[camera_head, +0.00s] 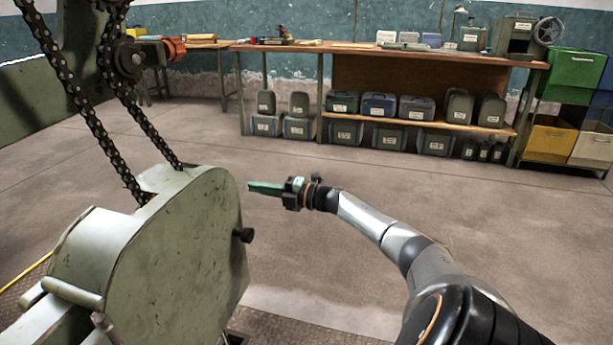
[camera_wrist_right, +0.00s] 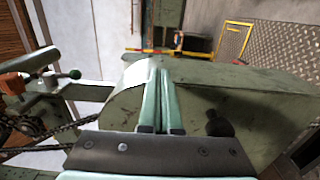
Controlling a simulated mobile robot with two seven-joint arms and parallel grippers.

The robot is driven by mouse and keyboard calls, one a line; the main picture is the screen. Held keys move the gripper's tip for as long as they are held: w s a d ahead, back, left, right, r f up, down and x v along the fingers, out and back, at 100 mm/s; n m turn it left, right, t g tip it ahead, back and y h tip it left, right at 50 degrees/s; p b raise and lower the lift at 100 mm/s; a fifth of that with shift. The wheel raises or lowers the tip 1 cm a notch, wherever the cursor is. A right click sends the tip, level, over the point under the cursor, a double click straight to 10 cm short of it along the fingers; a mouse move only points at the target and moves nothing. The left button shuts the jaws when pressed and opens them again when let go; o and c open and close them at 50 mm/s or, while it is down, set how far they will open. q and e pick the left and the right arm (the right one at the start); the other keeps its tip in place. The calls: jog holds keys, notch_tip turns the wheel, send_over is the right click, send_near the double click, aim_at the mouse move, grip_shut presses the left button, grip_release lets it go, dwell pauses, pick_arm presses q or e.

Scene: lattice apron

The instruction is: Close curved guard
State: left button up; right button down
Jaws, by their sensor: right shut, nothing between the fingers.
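The curved guard (camera_head: 185,255) is a worn grey-green metal housing with a rounded edge, at the left of the head view. A black knob (camera_head: 243,235) sticks out of its right side. Its green surface also shows in the wrist view (camera_wrist_right: 265,110), with the dark knob (camera_wrist_right: 218,123) right of the fingers. My right gripper (camera_head: 252,187) has green fingers, shut and empty, pointing left beside the guard's upper right edge, above the knob. In the wrist view the fingers (camera_wrist_right: 160,80) overlap the guard; I cannot tell whether they touch it. My left gripper is not in view.
Two black chains (camera_head: 85,110) run down into the top of the guard. A metal handle (camera_head: 72,293) is at lower left. A workbench (camera_head: 400,55) with bins below stands at the back. The concrete floor (camera_head: 330,150) between is clear.

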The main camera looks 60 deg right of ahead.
pick_arm(q)
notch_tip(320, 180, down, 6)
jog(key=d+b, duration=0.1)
jog(key=b, duration=0.4)
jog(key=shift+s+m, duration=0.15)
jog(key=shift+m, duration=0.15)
pick_arm(e)
jog(key=s+d, duration=0.4)
jog(key=d, duration=0.5)
jog(key=shift+d, duration=0.35)
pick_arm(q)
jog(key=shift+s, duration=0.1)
pick_arm(e)
jog(key=shift+s, duration=0.2)
